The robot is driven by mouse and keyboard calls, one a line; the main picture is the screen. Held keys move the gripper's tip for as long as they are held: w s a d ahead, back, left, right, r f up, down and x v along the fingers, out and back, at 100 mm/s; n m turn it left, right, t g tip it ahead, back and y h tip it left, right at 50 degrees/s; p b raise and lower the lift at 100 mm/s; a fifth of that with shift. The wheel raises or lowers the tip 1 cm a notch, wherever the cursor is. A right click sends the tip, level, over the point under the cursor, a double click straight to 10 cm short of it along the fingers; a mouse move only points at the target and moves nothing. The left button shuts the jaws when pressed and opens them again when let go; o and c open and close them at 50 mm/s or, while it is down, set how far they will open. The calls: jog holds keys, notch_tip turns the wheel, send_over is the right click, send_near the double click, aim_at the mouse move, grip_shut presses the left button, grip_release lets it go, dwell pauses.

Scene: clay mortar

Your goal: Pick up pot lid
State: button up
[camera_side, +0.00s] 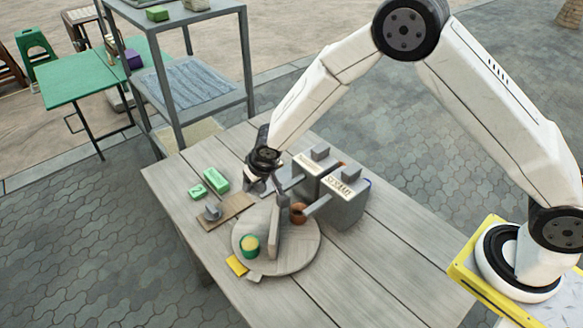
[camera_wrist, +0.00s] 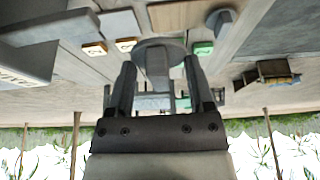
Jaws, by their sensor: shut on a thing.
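My gripper (camera_side: 278,186) is low over the table, close to the grey labelled boxes and above the back of the round wooden board (camera_side: 300,255). In the wrist view, its two fingers (camera_wrist: 158,85) are shut on a grey pot lid (camera_wrist: 160,45). The lid shows as a round grey disc with its knob between the fingers. In the side view the lid is small and hard to make out against the dark fingers.
A brown round pot (camera_side: 298,215) sits near the grey boxes (camera_side: 345,200). Green blocks (camera_side: 215,179) lie left. The table's front right is clear.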

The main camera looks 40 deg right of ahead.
jog(key=shift+s+d+r, duration=0.2)
jog(key=shift+s+r, duration=0.2)
jog(key=shift+s, duration=0.5)
jog(key=shift+s+d+r, duration=0.15)
jog(key=shift+s+r, duration=0.25)
jog(key=shift+s, duration=0.45)
jog(key=shift+s+d+r, duration=0.2)
jog(key=shift+s+r, duration=0.2)
jog(key=shift+s, duration=0.5)
jog(key=s+a+f+n, duration=0.2)
jog(key=a, duration=0.8)
jog(key=shift+s+f+y, duration=0.35)
jog(key=shift+s+y, duration=0.05)
jog(key=shift+f, duration=0.25)
jog(key=shift+f, duration=2.1)
jog(key=shift+f, duration=0.5)
